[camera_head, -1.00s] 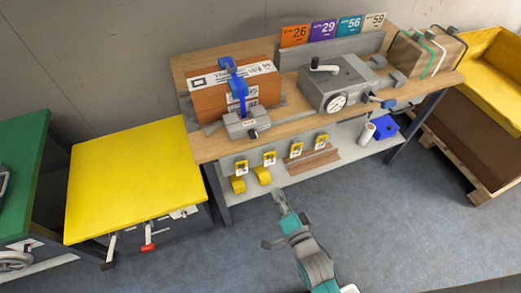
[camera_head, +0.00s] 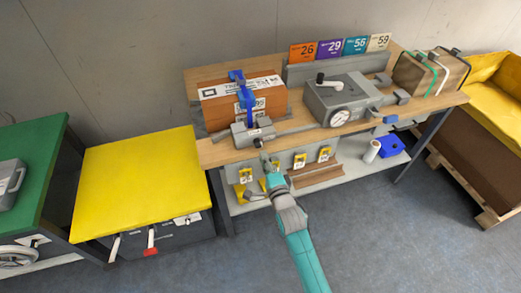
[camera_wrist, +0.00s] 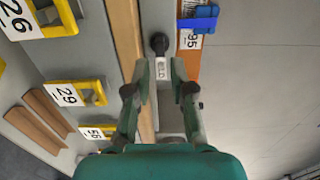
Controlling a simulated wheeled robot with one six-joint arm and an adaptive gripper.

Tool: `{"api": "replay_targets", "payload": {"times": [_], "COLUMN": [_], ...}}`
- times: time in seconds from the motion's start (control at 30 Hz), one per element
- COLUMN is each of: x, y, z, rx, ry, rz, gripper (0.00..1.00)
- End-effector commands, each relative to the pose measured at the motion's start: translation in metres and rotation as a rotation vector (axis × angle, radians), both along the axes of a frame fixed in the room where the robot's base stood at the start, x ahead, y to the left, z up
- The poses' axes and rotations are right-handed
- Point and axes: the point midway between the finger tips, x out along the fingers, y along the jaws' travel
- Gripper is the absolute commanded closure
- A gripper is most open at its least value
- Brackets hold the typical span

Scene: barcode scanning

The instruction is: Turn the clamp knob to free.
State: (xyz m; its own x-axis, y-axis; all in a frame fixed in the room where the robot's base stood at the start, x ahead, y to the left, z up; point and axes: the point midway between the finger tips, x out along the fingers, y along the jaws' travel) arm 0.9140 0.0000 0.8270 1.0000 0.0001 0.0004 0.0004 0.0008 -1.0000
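The clamp knob (camera_head: 257,143) is a small black knob on the front of the grey clamp block (camera_head: 240,134) at the bench's front edge. In the wrist view, the knob (camera_wrist: 159,43) sits just beyond my fingertips, near the middle. A small white label (camera_wrist: 161,69) beside it seems to read HELD. The block stands before a brown box (camera_head: 270,97) with a blue strap clamp (camera_head: 238,85) over it. My gripper (camera_wrist: 160,76) is open and empty, its fingers either side of the label in view. In the head view, my gripper (camera_head: 265,160) is just below the knob, apparently not touching it.
A grey machine with a dial (camera_head: 340,100) stands right on the wooden bench (camera_head: 215,152). Yellow numbered tags (camera_wrist: 90,91) hang along the bench front below. A yellow-topped table (camera_head: 140,180) stands left. The floor in front is clear.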

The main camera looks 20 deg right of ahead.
Motion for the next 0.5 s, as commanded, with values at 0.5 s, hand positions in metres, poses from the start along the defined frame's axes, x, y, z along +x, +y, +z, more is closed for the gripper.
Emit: {"api": "replay_targets", "payload": {"times": [0.5], "x": [0.049], "y": [0.0], "z": [0.0], "rx": [-0.001], "ry": [0.001], "rz": [0.0], "gripper": [0.77]}}
